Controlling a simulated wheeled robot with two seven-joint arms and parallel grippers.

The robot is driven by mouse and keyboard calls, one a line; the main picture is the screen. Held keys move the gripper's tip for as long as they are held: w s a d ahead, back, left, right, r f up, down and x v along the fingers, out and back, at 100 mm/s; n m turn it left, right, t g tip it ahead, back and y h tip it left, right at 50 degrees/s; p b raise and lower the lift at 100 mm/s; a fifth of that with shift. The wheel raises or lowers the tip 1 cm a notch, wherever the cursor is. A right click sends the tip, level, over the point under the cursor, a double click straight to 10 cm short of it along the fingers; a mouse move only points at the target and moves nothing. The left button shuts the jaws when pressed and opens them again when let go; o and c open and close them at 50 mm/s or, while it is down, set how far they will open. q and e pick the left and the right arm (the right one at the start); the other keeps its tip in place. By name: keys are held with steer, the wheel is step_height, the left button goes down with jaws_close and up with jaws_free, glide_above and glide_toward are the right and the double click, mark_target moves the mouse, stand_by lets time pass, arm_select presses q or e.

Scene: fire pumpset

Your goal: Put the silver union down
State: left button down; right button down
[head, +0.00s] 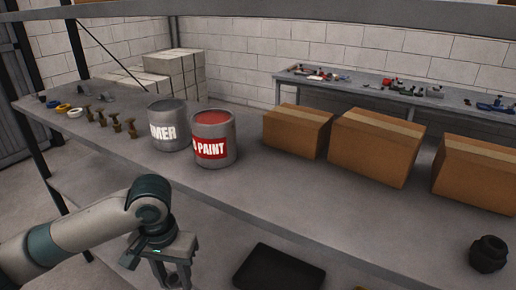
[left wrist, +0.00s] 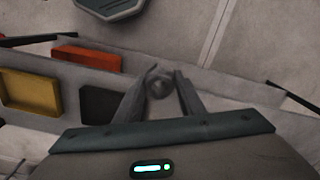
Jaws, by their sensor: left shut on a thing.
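My left gripper (head: 172,270) is at the bottom of the head view, in front of the shelf, with its fingertips cut off by the picture edge. In the left wrist view its two fingers (left wrist: 166,80) are closed around a small grey round piece, which looks like the silver union (left wrist: 158,88). The held piece is hidden in the head view. My right gripper is in neither view.
A metal shelf (head: 330,215) bears paint cans (head: 212,150), cardboard boxes (head: 385,150), small fittings (head: 115,123) and a dark fitting (head: 488,253). Red (left wrist: 80,55), yellow (left wrist: 30,92) and black (left wrist: 100,104) bins show in the wrist view.

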arm_select(q)
steer(key=shift+s+a+r+n, duration=0.4)
steer(key=shift+s+r, duration=0.15)
steer(key=shift+s, duration=0.1)
steer(key=shift+s+a+r+n, duration=0.4)
steer(key=shift+s+r, duration=0.1)
steer(key=shift+s, duration=0.1)
stand_by(0.5)
steer(key=s+f, duration=0.4)
steer(key=f, duration=1.1)
